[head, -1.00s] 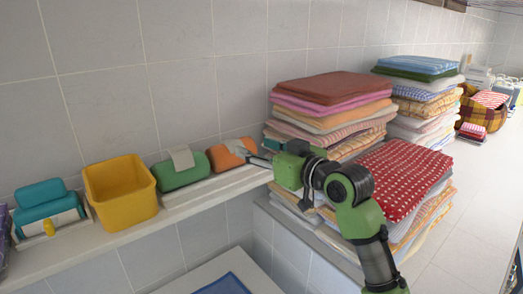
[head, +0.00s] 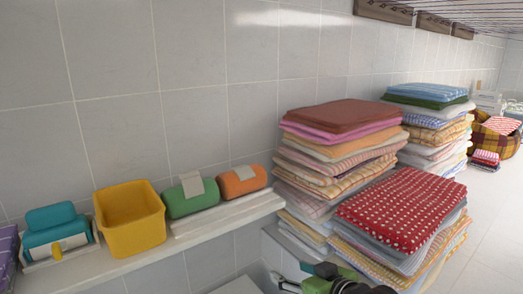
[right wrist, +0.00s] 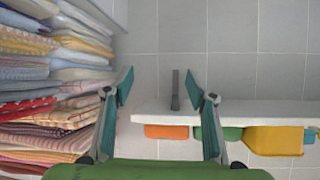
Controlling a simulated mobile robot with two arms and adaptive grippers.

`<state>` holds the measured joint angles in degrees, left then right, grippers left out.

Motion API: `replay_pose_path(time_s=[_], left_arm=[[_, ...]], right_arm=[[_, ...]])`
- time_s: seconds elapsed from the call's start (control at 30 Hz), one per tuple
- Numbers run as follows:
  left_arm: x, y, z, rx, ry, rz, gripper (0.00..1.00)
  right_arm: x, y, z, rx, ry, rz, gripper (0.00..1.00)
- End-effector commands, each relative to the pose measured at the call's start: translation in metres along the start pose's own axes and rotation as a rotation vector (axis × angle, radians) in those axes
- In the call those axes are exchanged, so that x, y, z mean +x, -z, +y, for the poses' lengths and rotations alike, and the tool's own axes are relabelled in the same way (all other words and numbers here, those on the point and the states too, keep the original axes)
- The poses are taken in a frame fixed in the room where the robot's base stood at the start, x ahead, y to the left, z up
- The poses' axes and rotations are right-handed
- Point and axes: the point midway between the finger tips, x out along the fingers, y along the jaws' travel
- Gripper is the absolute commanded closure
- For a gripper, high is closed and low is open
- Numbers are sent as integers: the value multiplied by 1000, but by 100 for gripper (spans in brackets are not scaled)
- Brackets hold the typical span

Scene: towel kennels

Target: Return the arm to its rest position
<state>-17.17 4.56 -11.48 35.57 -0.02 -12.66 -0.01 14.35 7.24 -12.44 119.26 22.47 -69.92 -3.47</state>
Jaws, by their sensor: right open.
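My right gripper (head: 298,278) shows only partly at the bottom edge of the head view, below the shelf end and in front of the towel piles. In the right wrist view the same gripper (right wrist: 158,88) has its two teal fingers wide apart with nothing between them. An orange roll with a pale band (head: 242,181) lies on the wall shelf (head: 230,212), clear of the gripper. In the right wrist view the orange roll (right wrist: 166,132) shows partly at the shelf edge. My left gripper is not in view.
A green roll (head: 191,198), a yellow bin (head: 131,220) and a teal item (head: 57,236) stand on the shelf. Tall folded towel piles (head: 340,150) and a red dotted towel (head: 405,208) stand to the right. A plaid basket (head: 487,140) is farther back.

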Motion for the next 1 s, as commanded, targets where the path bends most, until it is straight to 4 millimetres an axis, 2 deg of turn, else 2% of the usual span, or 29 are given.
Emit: replay_pose_path(time_s=[0.03, 0.2, 0.3, 0.4, 0.6, 0.8, 0.83, 1.0], left_arm=[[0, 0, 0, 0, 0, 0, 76], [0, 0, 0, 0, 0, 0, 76], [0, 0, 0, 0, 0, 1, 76], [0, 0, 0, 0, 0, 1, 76], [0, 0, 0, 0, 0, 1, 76], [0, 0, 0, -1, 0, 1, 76], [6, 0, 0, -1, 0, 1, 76], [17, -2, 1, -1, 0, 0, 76]], right_arm=[[-7, -38, -1, 20, -17, -64, 49], [-44, -149, -1, 73, -92, -271, 49], [-75, -206, -3, 102, -136, -390, 49], [-106, -249, -6, 124, -174, -490, 49], [-159, -306, -12, 154, -233, -642, 49], [-210, -347, -19, 178, -283, -772, 49], [-196, -357, -16, 177, -281, -769, 49], [-162, -399, -10, 177, -274, -782, 49]])
